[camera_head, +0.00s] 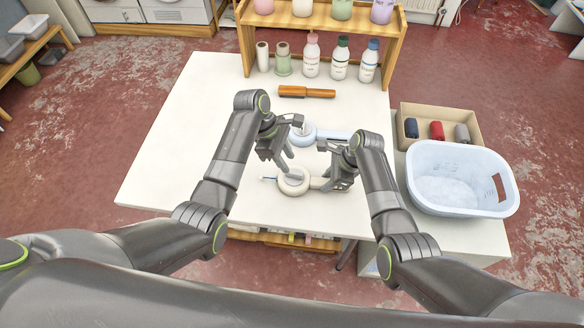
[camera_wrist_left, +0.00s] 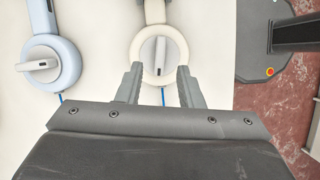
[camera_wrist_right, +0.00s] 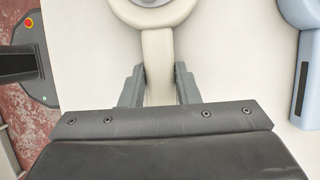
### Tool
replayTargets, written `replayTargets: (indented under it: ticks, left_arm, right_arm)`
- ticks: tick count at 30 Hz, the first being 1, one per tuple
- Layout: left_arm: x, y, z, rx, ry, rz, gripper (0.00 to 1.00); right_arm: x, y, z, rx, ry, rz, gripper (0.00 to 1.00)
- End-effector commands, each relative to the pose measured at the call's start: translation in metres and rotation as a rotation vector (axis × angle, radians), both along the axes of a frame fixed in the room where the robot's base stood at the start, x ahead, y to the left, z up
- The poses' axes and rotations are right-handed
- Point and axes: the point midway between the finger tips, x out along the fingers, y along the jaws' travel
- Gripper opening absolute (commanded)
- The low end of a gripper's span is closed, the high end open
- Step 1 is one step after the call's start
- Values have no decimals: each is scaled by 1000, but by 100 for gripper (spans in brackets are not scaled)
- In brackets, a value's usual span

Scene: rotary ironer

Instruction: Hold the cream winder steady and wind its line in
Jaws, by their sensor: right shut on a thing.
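The cream winder (camera_head: 287,188) lies on the white table, a round body with a grey crank (camera_wrist_left: 160,58) on its face and a handle to the right. My right gripper (camera_head: 326,181) is shut on its handle (camera_wrist_right: 158,75). My left gripper (camera_head: 283,167) is open just above the round body; in the left wrist view its fingers (camera_wrist_left: 158,82) stand apart at the ring's near edge, with the crank beyond them. A short blue line (camera_wrist_left: 163,98) comes out of the body between those fingers. Whether the left fingers touch the winder I cannot tell.
A light blue winder (camera_head: 302,138) lies just behind the cream one, its handle partly hidden by my right arm. An orange-brown tool (camera_head: 306,92) and bottles (camera_head: 311,58) are farther back. A laundry basket (camera_head: 455,187) and a box of spools (camera_head: 468,112) stand right. The table's left side is clear.

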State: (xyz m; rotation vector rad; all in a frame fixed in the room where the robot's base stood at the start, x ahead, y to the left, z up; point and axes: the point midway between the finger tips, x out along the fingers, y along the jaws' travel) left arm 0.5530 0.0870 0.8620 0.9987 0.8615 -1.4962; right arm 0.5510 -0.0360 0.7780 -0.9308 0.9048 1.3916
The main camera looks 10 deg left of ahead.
Motion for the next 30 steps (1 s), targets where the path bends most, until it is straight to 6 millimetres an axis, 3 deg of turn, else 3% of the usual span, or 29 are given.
replayTargets:
  ticks: [3,9,21,28,30]
  left_arm:
    - [-3,-9,-22,1,4,-2,34]
    - [-3,-16,-41,1,1,0,34]
    - [-3,-19,-47,1,-1,-1,34]
    - [-3,-19,-46,1,-1,-1,4]
    - [-3,-19,-46,1,-1,-1,0]
  right_arm:
    - [0,0,0,-1,1,0,1]
    - [0,0,0,-1,1,0,1]
    - [0,0,0,0,0,0,1]
    - [0,0,0,0,0,0,1]
    - [0,0,0,0,0,0,1]
